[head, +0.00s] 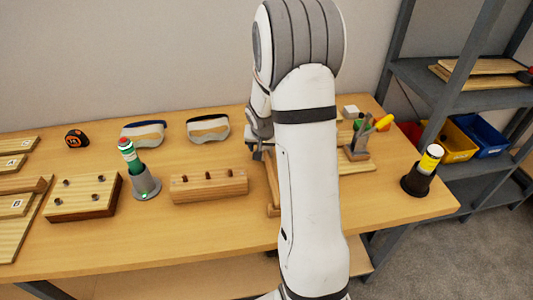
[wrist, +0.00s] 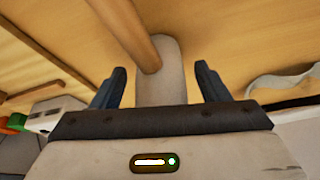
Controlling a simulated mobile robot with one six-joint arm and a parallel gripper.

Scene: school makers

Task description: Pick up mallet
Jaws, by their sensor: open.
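In the wrist view, the mallet shows as a pale grey head (wrist: 158,82) with a round wooden handle (wrist: 126,28) running to the upper left. My gripper (wrist: 161,82) is open, with one dark finger on each side of the mallet head. Gaps show between the head and both fingers, and the near end of the head is hidden behind the gripper body. In the head view, my gripper (head: 259,152) is low over the table, left of my forearm. My arm hides most of the mallet there; a strip of wood (head: 272,183) shows beside it.
On the table (head: 220,230), a wooden block (head: 210,187) stands left of my gripper. A green-topped bottle in a grey holder (head: 145,184) and two goggles (head: 208,129) are farther left. A tool holder (head: 358,148) and a dark cup (head: 417,182) stand right of my arm.

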